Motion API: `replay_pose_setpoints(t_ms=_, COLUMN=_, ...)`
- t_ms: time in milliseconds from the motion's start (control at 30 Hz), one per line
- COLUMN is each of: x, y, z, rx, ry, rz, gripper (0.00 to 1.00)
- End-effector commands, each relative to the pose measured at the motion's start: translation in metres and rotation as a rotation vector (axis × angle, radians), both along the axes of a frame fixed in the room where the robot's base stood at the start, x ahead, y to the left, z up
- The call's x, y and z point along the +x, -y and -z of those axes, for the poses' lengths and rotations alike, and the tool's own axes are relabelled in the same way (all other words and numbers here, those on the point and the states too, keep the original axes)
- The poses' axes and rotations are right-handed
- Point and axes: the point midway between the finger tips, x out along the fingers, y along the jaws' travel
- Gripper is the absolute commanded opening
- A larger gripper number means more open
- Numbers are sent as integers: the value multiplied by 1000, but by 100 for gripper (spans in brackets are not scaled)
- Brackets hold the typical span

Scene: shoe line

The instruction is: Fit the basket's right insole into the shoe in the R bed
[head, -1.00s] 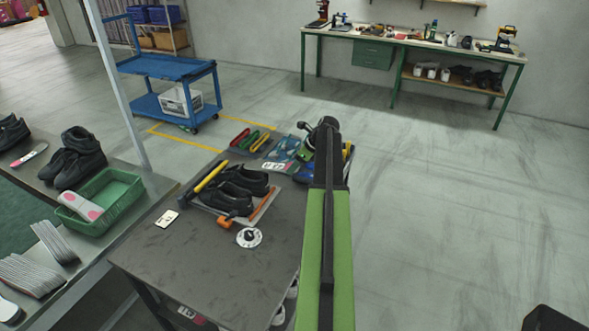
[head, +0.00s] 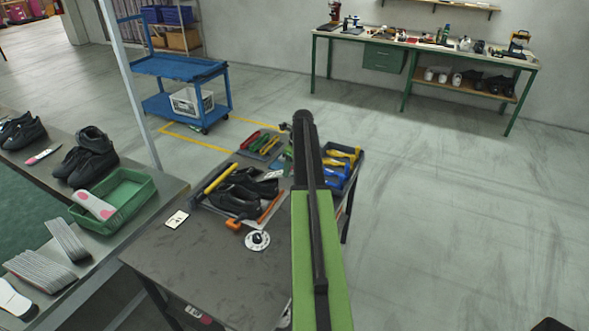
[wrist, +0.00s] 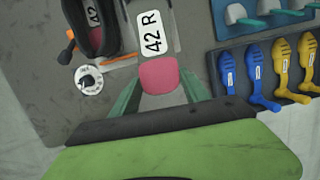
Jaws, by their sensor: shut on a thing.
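My gripper (wrist: 160,78) is shut on a pale insole with a pink heel (wrist: 160,75) and a white "42 R" label, held above the table in the wrist view. The green fingers are on either side of the heel. In the head view my arm hides the gripper and insole. Black shoes (head: 240,190) lie side by side on a grey bed on the dark table (head: 200,255). In the wrist view a black shoe (wrist: 112,22) with a "42" label is left of the insole, apart from it. The green basket (head: 138,190) holds another pink-and-white insole (head: 95,204).
A yellow-handled tool (head: 218,178), an orange-ended tool (head: 234,223) and a white disc (head: 257,240) lie around the shoes. A tray of blue and yellow tools (wrist: 262,62) is at the right. A white card (head: 177,219) lies left on the table; the table's front is clear.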

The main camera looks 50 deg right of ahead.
Motion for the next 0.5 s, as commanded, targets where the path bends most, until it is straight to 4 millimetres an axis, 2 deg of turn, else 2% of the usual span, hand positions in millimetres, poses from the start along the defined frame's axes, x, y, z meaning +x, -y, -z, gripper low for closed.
replay_pose_setpoints(t_ms=500, x=36, y=-10, z=24, rx=7, ry=25, rz=-2, gripper=0)
